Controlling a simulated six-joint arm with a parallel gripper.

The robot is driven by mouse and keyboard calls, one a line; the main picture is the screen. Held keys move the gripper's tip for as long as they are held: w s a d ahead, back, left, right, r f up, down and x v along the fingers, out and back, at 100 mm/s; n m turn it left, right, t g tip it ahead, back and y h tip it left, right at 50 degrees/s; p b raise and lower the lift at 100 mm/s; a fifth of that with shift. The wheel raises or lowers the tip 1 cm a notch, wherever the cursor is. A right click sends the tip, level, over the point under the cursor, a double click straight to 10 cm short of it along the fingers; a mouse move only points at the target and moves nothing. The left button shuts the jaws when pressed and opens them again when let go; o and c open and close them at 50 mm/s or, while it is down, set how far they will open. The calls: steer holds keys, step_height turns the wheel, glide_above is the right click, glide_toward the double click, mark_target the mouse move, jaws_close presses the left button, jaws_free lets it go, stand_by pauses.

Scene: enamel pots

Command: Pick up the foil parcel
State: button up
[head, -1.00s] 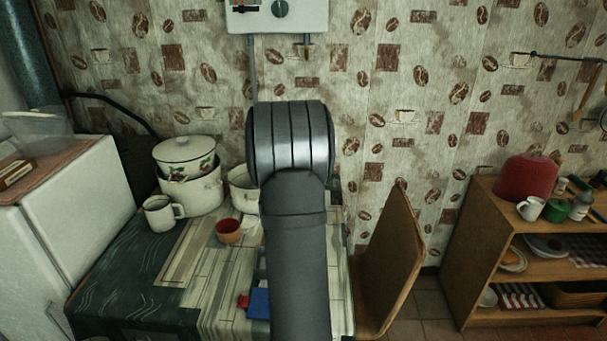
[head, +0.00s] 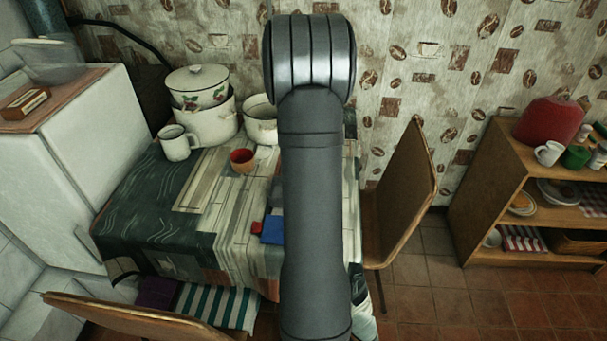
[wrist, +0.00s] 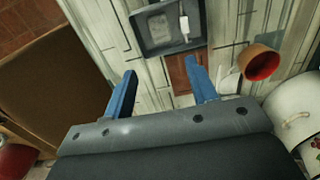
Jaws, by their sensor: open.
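I cannot make out the foil parcel for certain. In the wrist view a dark tray (wrist: 204,36) lies on the table, holding a pale greyish flat piece (wrist: 163,30) and a small white item (wrist: 184,22). The greyish piece may be the parcel. My gripper (wrist: 165,80) has two blue fingers standing apart, with nothing held between them. They point towards the tray, which lies beyond their tips. In the head view my dark arm hides the gripper and that part of the table.
An orange-red cup (head: 242,161) stands near the gripper, to its right in the wrist view (wrist: 262,63). A white mug (head: 176,143), stacked pots (head: 205,118) and another pot (head: 262,125) stand behind. Small blue (head: 272,231) and red shapes show beside my arm. A chair (head: 402,190) is right.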

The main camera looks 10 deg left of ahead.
step_height(320, 180, down, 12)
steer(key=shift+d+f, duration=0.1)
steer(key=shift+f, duration=0.1)
steer(key=shift+s+f, duration=0.15)
steer(key=shift+f, duration=2.65)
steer(key=c, duration=0.8)
steer(key=shift+r, duration=0.1)
